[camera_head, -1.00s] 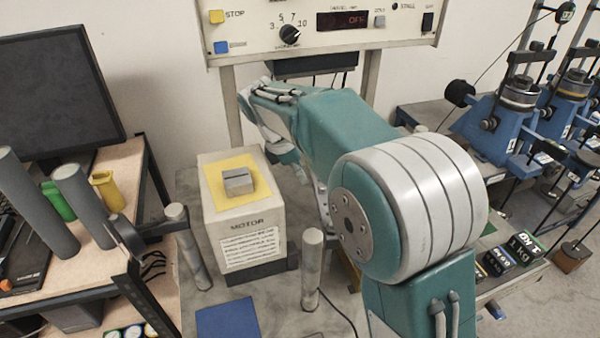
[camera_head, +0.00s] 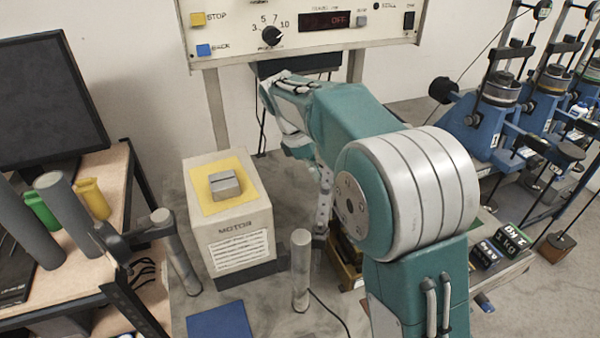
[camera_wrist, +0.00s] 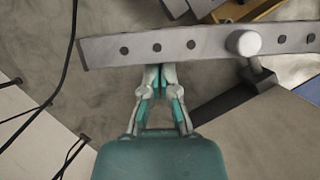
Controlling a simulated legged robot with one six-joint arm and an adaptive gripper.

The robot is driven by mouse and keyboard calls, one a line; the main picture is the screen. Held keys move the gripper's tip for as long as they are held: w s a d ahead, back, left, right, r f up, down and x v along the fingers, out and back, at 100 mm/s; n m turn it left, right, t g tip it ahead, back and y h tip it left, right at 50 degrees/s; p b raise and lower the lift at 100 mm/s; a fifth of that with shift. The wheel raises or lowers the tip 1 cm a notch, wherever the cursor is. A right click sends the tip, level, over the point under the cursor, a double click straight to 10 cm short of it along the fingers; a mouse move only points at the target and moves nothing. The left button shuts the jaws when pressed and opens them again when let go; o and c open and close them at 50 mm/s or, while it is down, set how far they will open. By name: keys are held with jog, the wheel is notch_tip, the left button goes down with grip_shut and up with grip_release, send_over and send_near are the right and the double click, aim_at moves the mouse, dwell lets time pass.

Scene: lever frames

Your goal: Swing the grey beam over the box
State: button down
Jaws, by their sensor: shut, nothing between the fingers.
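The grey beam (camera_wrist: 200,45) is a long flat bar with a row of holes and a round pale knob (camera_wrist: 243,42), lying across the upper part of the wrist view. In the head view only a narrow holed piece of the beam (camera_head: 324,205) shows beside my arm. The box (camera_head: 238,228), marked MOTOR, stands left of it, with a yellow top and a small grey block. My gripper (camera_wrist: 158,70) is shut and empty, its tips at the beam's near long side; I cannot tell whether they touch. In the head view my arm hides the gripper.
Upright grey posts (camera_head: 300,270) and (camera_head: 175,250) stand near the box. A control panel (camera_head: 300,30) hangs behind. A desk with a monitor (camera_head: 45,100) is at left, blue machines (camera_head: 490,115) at right. A blue mat (camera_head: 220,320) lies in front.

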jog(key=d+m, duration=0.2)
jog(key=s+d+m+g, duration=0.1)
jog(key=d, duration=0.2)
jog(key=s+d+m+y, duration=0.1)
jog(key=d+m, duration=0.1)
jog(key=shift+s+d+m+g, duration=0.2)
jog(key=shift+d+m+g, duration=0.1)
jog(key=shift+d+g, duration=0.1)
jog(key=s+d+m+g+y, duration=0.1)
jog(key=s+d+m+y, duration=0.1)
jog(key=s+d+m, duration=0.3)
jog(key=shift+s+d+m, duration=0.25)
jog(key=shift+s+m, duration=0.25)
jog(key=shift+s, duration=0.05)
